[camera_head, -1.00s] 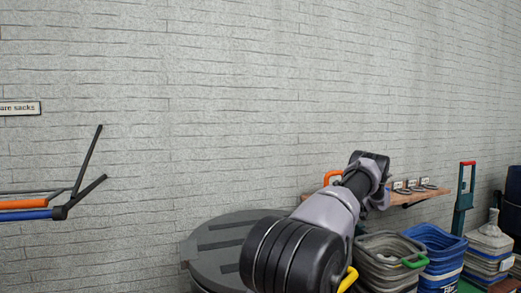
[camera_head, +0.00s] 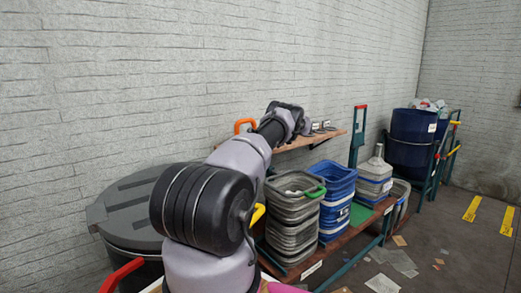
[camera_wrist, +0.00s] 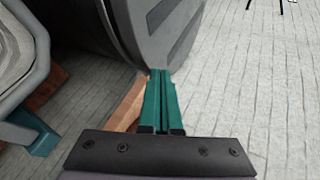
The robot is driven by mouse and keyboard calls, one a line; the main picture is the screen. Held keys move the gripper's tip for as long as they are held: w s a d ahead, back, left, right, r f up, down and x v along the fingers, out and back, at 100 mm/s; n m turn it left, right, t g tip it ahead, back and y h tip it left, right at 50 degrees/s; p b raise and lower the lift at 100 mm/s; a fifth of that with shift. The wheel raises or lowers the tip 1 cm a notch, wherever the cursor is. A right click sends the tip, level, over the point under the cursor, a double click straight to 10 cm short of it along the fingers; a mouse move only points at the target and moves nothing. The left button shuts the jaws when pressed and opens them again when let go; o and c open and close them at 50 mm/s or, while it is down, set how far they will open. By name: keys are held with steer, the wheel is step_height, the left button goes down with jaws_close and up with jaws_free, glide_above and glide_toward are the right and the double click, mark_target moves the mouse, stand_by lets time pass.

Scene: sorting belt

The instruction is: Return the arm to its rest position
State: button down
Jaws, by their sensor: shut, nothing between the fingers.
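My arm (camera_head: 205,200) rises from the bottom of the head view and reaches forward, with its far end in front of the wall shelf. My gripper (camera_wrist: 160,78) shows in the wrist view as two green fingers pressed together, with nothing between them. Its fingertips appear in front of the edge of a large dark grey round-lidded bin (camera_wrist: 165,35); I cannot tell the gap. The gripper fingers cannot be made out in the head view.
The lidded bin (camera_head: 130,208) stands left of my arm. Right of it are stacked grey crates (camera_head: 290,215), blue crates (camera_head: 335,195) and a wooden shelf (camera_head: 315,139). A blue barrel (camera_head: 412,135) stands farther back. Open floor (camera_head: 460,250) with scattered papers lies at the right.

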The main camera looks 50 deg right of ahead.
steer(key=shift+s+d+r, duration=0.3)
steer(key=shift+s+d, duration=0.05)
steer(key=shift+d, duration=0.05)
